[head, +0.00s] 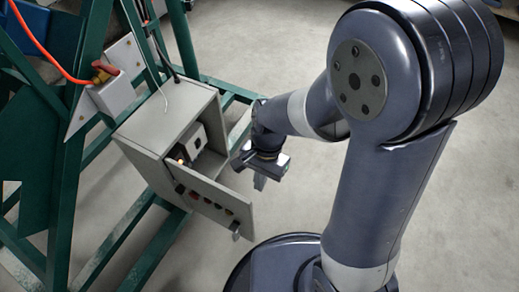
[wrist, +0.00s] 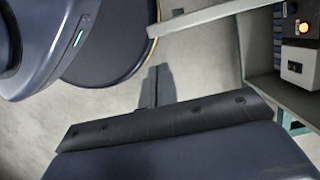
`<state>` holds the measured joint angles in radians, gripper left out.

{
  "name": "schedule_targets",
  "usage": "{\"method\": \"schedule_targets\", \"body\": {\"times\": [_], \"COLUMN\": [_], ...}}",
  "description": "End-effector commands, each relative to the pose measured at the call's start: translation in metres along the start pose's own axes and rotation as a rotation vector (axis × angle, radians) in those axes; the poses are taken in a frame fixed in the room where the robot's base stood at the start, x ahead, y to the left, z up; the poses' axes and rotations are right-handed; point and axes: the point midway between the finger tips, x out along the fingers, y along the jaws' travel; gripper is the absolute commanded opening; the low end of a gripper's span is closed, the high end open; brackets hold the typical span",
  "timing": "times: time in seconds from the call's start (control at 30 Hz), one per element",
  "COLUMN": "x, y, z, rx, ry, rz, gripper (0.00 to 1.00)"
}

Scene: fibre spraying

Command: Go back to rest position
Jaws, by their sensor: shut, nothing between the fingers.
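My gripper (head: 260,182) hangs at the end of my arm in the head view, pointing down beside the open grey control box. In the wrist view, its fingers (wrist: 157,86) are together with nothing between them, over bare floor. The gripper is apart from the box, to the right of its opening in the head view. My arm is folded, with its large elbow at the upper right of the head view.
The grey control box (head: 150,134) has its door (head: 208,197) swung open, with buttons on it. It is mounted on a green metal frame (head: 68,165). In the wrist view, a lit amber lamp (wrist: 304,28) shows inside. Concrete floor (head: 270,60) is clear behind.

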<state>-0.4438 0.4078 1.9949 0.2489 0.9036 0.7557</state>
Motion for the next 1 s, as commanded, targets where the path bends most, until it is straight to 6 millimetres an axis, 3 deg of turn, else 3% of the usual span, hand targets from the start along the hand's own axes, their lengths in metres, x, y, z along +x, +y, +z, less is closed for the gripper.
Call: {"method": "schedule_targets", "body": {"times": [0.27, 0.43, 0.8, 1.0], "x": [0.000, 0.012, 0.081, 0.108], "y": [0.000, 0.000, 0.000, 0.000], "z": [0.000, 0.000, -0.001, -0.001], "rx": [0.000, -0.001, -0.001, -0.001], "ry": [0.000, -0.002, -0.003, -0.001], "rz": [0.000, 0.002, 0.003, 0.001], "gripper": [0.00, 0.00, 0.00, 0.00]}}
